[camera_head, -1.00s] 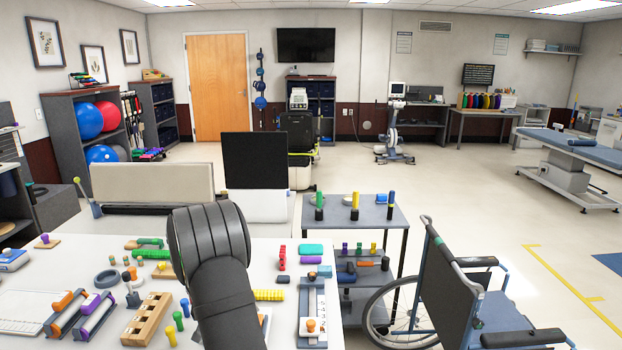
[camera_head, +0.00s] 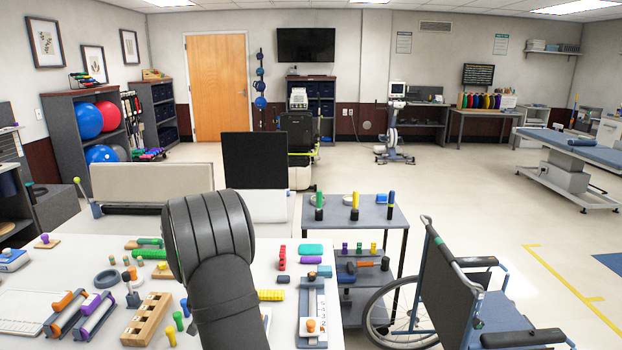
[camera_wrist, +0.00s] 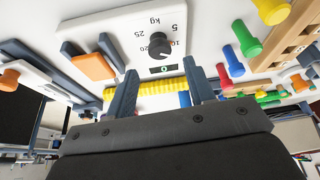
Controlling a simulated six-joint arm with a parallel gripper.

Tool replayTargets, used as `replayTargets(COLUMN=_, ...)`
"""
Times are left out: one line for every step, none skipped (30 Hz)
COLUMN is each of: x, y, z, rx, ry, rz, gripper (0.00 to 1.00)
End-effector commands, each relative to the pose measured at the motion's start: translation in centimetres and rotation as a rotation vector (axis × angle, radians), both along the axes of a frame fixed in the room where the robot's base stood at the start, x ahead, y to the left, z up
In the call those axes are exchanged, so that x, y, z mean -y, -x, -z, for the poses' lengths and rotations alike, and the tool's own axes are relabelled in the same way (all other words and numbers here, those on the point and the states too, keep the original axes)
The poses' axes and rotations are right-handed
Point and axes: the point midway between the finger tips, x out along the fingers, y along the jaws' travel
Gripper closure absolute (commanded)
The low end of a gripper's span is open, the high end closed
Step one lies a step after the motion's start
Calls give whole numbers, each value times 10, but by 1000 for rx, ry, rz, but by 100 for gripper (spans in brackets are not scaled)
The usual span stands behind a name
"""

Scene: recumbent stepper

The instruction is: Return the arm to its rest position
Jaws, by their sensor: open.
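My arm rises in the head view, its dark grey, rounded link standing over the front middle of the white table (camera_head: 60,275). The gripper's fingers are hidden in that view. In the wrist view my gripper (camera_wrist: 158,88) shows two blue-grey fingers spread apart with nothing held between them. Beyond the fingers are a white dial unit (camera_wrist: 128,38) marked in kg and a yellow ribbed piece (camera_wrist: 147,88). The yellow piece also shows in the head view (camera_head: 271,295), just right of my arm.
A wooden block with holes (camera_head: 147,319) and coloured pegs (camera_head: 178,320) lie left of my arm. A slider board (camera_head: 312,312) lies to its right. A grey cart (camera_head: 375,214) and a wheelchair (camera_head: 455,290) stand right of the table. A dark screen (camera_head: 254,160) stands behind.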

Motion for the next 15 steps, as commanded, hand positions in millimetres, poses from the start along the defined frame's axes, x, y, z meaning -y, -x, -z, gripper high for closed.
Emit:
replayTargets(x=0, y=3, z=-10, rx=3, ry=-2, rz=-1, gripper=51)
replayTargets(x=0, y=5, z=-14, rx=4, ry=-2, rz=-1, gripper=51)
replayTargets(x=0, y=8, z=-21, rx=4, ry=-2, rz=-1, gripper=51)
replayTargets(x=1, y=10, z=-26, rx=3, ry=-2, rz=-1, gripper=51)
replayTargets(x=1, y=12, z=-30, rx=3, ry=-2, rz=-1, gripper=51)
replayTargets(x=1, y=15, z=-37, rx=3, ry=-2, rz=-1, gripper=51)
replayTargets(x=1, y=17, z=-42, rx=3, ry=-2, rz=-1, gripper=51)
replayTargets(x=1, y=19, z=-47, rx=2, ry=-2, rz=-2, gripper=51)
replayTargets(x=1, y=21, z=-54, rx=4, ry=-2, rz=-2, gripper=51)
replayTargets(x=2, y=23, z=-58, rx=3, ry=-2, rz=-2, gripper=51)
replayTargets(x=2, y=25, z=-63, rx=4, ry=-2, rz=-2, gripper=51)
replayTargets(x=2, y=28, z=-70, rx=3, ry=-2, rz=-2, gripper=51)
replayTargets(x=2, y=30, z=-75, rx=4, ry=-2, rz=-2, gripper=51)
replayTargets(x=3, y=32, z=-80, rx=4, ry=-2, rz=-2, gripper=51)
replayTargets(x=3, y=35, z=-87, rx=3, ry=-2, rz=-2, gripper=51)
